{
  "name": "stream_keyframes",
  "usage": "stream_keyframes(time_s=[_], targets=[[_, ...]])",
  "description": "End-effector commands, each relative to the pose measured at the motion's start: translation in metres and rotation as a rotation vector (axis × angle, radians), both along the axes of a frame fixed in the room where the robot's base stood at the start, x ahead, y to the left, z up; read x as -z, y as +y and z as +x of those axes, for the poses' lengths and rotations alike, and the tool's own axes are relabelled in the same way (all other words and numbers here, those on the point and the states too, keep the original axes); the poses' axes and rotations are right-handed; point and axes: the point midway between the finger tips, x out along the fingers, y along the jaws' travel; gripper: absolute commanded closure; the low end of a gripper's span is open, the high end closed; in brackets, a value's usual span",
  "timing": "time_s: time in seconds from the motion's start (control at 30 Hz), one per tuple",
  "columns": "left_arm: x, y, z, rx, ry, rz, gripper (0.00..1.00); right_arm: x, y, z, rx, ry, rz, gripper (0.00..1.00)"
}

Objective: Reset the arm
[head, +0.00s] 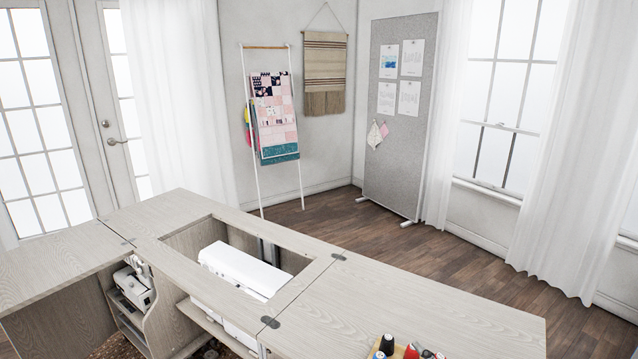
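Neither of my arms nor grippers shows in the head view. The sewing cabinet's pale wood top (410,300) fills the lower part of the picture. A white sewing machine (243,268) sits sunk in the rectangular opening of the cabinet, below the level of the top. Several thread spools (387,344) in dark, red and other colours stand on the top at the bottom edge, partly cut off by the frame.
A smaller white machine (134,285) is on a shelf inside the cabinet's left part. Behind the cabinet is bare wooden floor (325,217). A quilt ladder (273,115) leans on the wall, and a grey pinboard (398,170) stands beside the window.

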Motion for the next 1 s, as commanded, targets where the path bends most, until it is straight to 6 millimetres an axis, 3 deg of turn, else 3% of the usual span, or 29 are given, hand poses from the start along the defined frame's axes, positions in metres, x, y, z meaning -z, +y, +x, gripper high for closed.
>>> stream_keyframes(time_s=[0.1,0.2,0.3,0.4,0.5,0.63,0.77,1.0], targets=[[-0.014,-0.001,0.01,0.002,-0.022,-0.002,0.6,0.077,-0.027,-0.04,0.157,0.269,0.145,0.56],[-0.021,0.0,0.015,0.004,-0.032,-0.001,0.6,0.137,-0.038,-0.087,0.266,0.476,0.258,0.56],[-0.03,0.001,0.022,0.005,-0.048,0.0,0.6,0.187,-0.039,-0.145,0.364,0.659,0.371,0.56],[-0.042,0.001,0.03,0.007,-0.067,0.001,0.6,0.219,-0.032,-0.202,0.446,0.794,0.479,0.56],[-0.052,0.001,0.036,0.009,-0.085,0.002,0.6,0.235,-0.026,-0.251,0.514,0.868,0.545,0.56],[-0.057,0.002,0.037,0.009,-0.091,0.003,0.6,0.242,-0.025,-0.287,0.564,0.911,0.572,0.56],[-0.057,0.003,0.032,0.007,-0.084,0.004,0.6,0.245,-0.027,-0.3,0.578,0.928,0.569,0.56],[-0.055,0.002,0.031,0.006,-0.08,0.003,0.6,0.246,-0.028,-0.301,0.578,0.929,0.567,0.56]])
